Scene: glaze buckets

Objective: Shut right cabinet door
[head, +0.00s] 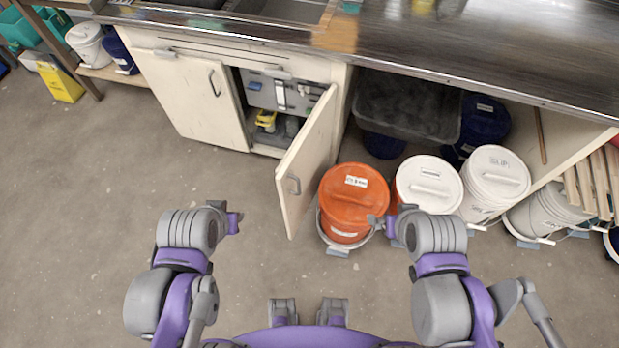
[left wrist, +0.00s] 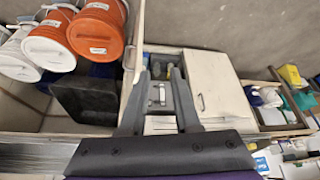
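The right cabinet door (head: 308,165) is cream with a metal handle (head: 294,184). It stands open, swung out toward me, in the head view. The left cabinet door (head: 195,105) looks shut; it also shows in the left wrist view (left wrist: 212,88). The cabinet opening (head: 282,98) shows grey pipework and a yellow item (head: 266,121). My left gripper (head: 236,222) is left of the open door, apart from it. In the left wrist view its dark fingers (left wrist: 160,108) are spread with nothing between them. My right gripper (head: 378,222) is by the orange bucket; its fingers are unclear.
An orange bucket (head: 352,200) stands close to the right of the open door. White buckets (head: 428,182) and a dark tub (head: 408,105) stand farther right under the counter (head: 440,45). The floor (head: 120,175) left of the door is clear. A yellow sign (head: 60,83) stands far left.

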